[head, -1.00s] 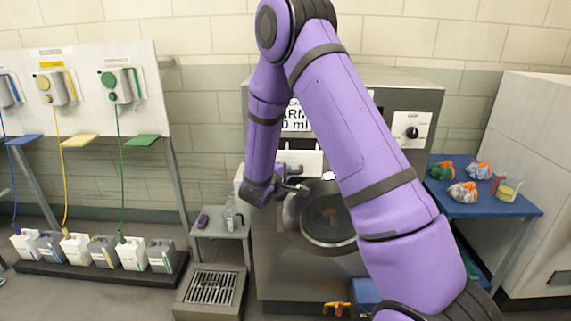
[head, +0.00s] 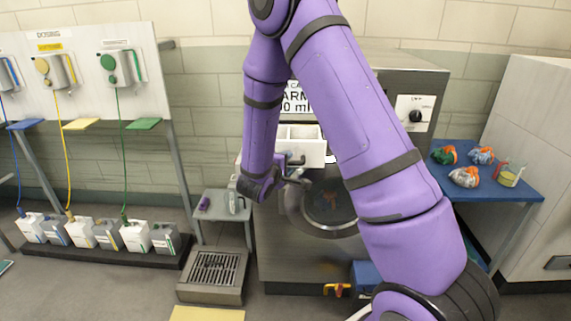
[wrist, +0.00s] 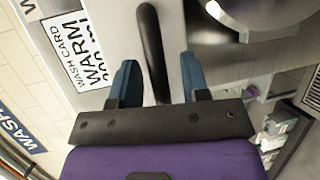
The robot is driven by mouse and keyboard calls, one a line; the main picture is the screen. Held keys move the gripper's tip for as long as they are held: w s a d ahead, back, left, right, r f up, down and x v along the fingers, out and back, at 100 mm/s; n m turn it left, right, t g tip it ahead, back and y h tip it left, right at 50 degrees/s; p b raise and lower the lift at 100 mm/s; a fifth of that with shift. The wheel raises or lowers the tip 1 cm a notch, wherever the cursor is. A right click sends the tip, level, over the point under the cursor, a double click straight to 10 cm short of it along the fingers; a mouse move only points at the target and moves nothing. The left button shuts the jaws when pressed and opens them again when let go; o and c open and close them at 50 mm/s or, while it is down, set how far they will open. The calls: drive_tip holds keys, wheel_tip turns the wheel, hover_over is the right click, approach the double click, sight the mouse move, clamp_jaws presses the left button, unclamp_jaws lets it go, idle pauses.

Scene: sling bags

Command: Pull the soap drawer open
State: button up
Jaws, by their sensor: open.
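The soap drawer (head: 312,154) is a white tray that stands out from the front of the grey washer (head: 425,90). Its open top with compartments shows in the head view, partly behind my arm. My gripper (head: 300,178) is just below and in front of the drawer front. In the wrist view my gripper (wrist: 158,62) is open, with a blue finger on each side of the black bar handle (wrist: 150,40). Clear gaps show between the bar and both fingers. The pale drawer front (wrist: 115,25) lies behind the bar.
The round washer door (head: 330,212) is just below the drawer. A small grey table (head: 215,204) with bottles stands to the left, above a floor grate (head: 213,268). A blue table (head: 500,188) with bags stands at the right.

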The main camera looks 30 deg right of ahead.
drive_tip(key=v, duration=1)
drive_tip(key=shift+s+a, duration=0.2)
drive_tip(key=shift+a, duration=0.15)
drive_tip(key=shift+r, duration=0.1)
drive_tip(key=s+d+r+m+g+y, duration=0.1)
drive_tip(key=s+d+r+m+g, duration=0.25)
drive_tip(key=s+r, duration=0.35)
drive_tip(key=s+d+r+m+g+y, duration=0.2)
drive_tip(key=s+d+r+m+g, duration=0.1)
drive_tip(key=s+r+g, duration=0.3)
drive_tip(key=s+a+r+t+y, duration=0.3)
drive_tip(key=s+r+y, duration=0.2)
drive_tip(key=s, duration=0.2)
drive_tip(key=s+a+r+t+y, duration=0.3)
drive_tip(key=s+a+r+y, duration=0.1)
drive_tip(key=s, duration=0.3)
drive_tip(key=shift+s+a+r+m+y, duration=0.2)
drive_tip(key=shift+a+r+m+y, duration=0.2)
drive_tip(key=shift+y, duration=0.3)
drive_tip(key=shift+d, duration=0.2)
